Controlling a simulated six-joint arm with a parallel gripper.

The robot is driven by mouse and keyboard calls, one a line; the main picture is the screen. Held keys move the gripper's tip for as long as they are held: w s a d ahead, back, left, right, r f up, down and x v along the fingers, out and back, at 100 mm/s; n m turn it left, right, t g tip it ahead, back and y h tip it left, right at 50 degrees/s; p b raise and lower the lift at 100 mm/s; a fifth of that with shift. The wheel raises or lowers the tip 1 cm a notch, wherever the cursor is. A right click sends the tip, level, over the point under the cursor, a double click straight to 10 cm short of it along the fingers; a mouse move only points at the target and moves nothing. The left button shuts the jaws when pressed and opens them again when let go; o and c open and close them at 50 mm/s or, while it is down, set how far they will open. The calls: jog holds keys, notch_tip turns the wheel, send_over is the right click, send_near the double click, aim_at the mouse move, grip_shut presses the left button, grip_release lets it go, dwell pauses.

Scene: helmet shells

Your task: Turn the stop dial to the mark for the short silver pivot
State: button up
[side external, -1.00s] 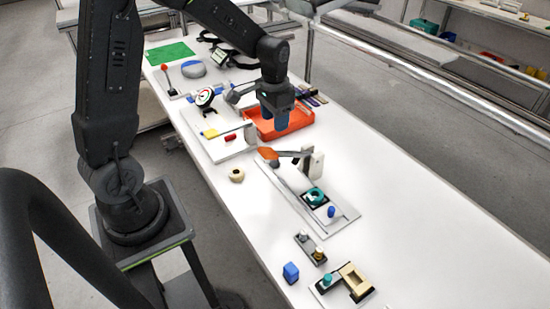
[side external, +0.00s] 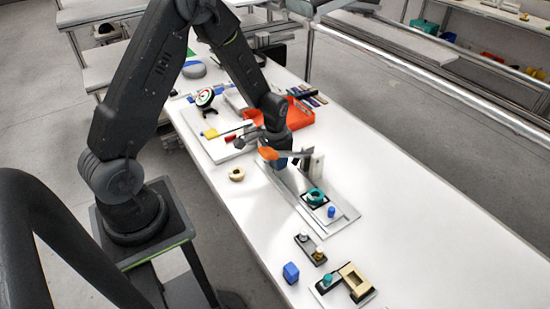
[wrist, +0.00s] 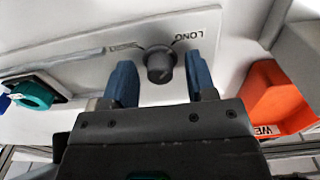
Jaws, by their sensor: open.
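The stop dial is a dark round knob (wrist: 160,66) on a pale plate in the wrist view. A LONG mark (wrist: 189,37) lies to its right, and another mark (wrist: 123,46), too small to read, lies to its left. My gripper (wrist: 163,80) is open, its blue fingers on either side of the knob in the picture, with nothing held. I cannot tell whether they touch it. In the side view my gripper (side external: 277,160) is low over the pale fixture (side external: 343,218) and hides the dial. A silver-topped peg (side external: 303,237) stands on a small dark strip at the front.
An orange tray (side external: 300,118) lies behind my gripper and shows at right in the wrist view (wrist: 270,95). A pale upright block (side external: 315,163) stands close to my gripper. A teal ring (side external: 315,197) sits on the fixture. The table's right side is clear.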

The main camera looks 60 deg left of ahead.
jog(key=shift+f, duration=0.2)
jog(key=c, duration=0.9)
jog(key=n, duration=0.5)
jog(key=shift+n, duration=0.4)
jog(key=n, duration=0.5)
jog(key=shift+n, duration=0.7)
